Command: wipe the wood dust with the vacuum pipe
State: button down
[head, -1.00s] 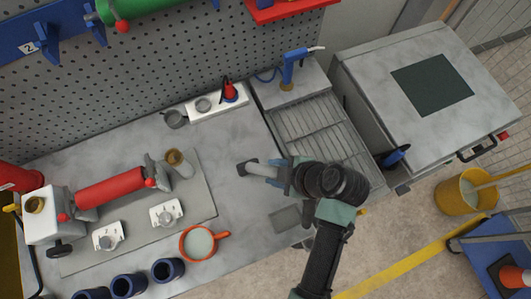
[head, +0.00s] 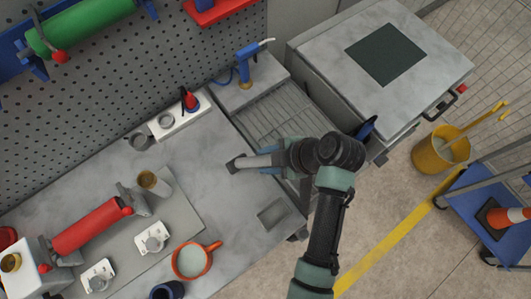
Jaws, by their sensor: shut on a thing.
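My gripper (head: 268,158) reaches in from the lower right and is shut on a pale grey tube with a dark end (head: 236,164), which looks like the vacuum pipe. The pipe points left over the grey worktop (head: 215,150), beside the slatted metal tray. I cannot tell whether its dark end touches the worktop. I cannot make out any wood dust; the arm and gripper hide part of the surface.
A slatted tray (head: 278,118) and blue tap-like tool (head: 243,70) lie beyond my gripper. A square recess (head: 272,213) is below it. A yellow bucket (head: 430,155) stands right.

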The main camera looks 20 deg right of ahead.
aim_at(267, 156)
jog(key=shift+r+p, duration=2.45)
jog(key=shift+r, duration=0.6)
notch_tip(267, 156, up, 3)
jog(key=p, duration=0.2)
jog(key=shift+p, duration=0.35)
